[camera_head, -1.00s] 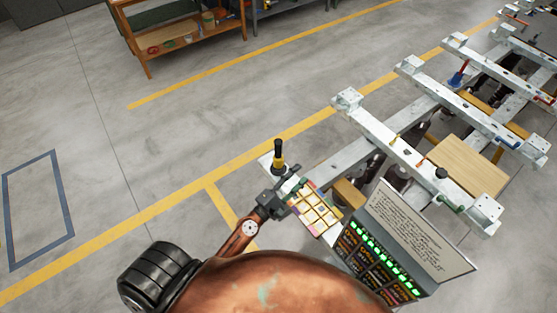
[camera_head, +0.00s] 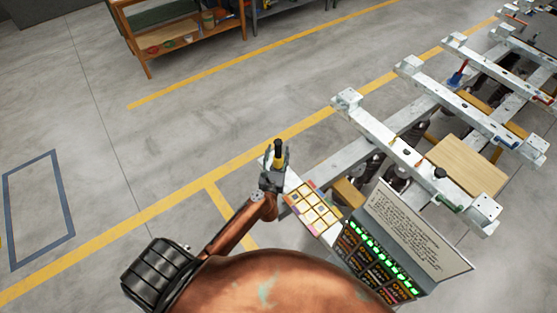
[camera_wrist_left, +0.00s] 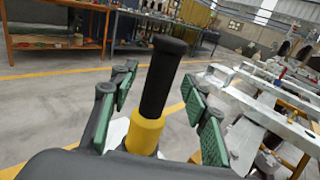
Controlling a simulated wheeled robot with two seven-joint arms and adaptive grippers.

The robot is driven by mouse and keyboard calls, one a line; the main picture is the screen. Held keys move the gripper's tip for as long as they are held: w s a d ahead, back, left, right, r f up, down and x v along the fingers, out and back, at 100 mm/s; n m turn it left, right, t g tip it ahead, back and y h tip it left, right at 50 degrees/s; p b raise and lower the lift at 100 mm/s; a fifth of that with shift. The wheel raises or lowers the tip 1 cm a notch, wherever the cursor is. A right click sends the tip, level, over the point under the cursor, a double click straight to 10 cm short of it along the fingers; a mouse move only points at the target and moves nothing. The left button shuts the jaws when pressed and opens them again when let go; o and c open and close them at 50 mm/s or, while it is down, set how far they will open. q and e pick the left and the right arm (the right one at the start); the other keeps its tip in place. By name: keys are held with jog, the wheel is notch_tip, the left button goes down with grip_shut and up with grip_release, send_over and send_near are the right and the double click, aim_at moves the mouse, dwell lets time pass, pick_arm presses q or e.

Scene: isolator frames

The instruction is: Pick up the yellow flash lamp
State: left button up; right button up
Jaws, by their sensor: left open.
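The yellow flash lamp (camera_head: 278,157) stands upright, with a yellow lower body and a black upper part. In the left wrist view the lamp (camera_wrist_left: 146,135) stands between the two open fingers, with visible gaps on both sides. My left gripper (camera_head: 275,165) is open around the lamp; its green finger pads show in the left wrist view (camera_wrist_left: 163,105). The lamp's base is hidden behind the gripper. My right gripper is not in view.
A tray of yellowish squares (camera_head: 313,208) lies just right of the gripper. A panel with green lights (camera_head: 378,258) and a text board (camera_head: 420,228) stand at lower right. Metal frames (camera_head: 410,150) fill the right side. The floor to the left is clear.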

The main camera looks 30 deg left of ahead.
pick_arm(q)
jog(key=shift+x, duration=0.8)
jog(key=shift+s, duration=0.1)
jog(key=shift+c, duration=0.2)
grip_shut()
jog(key=shift+r, duration=0.15)
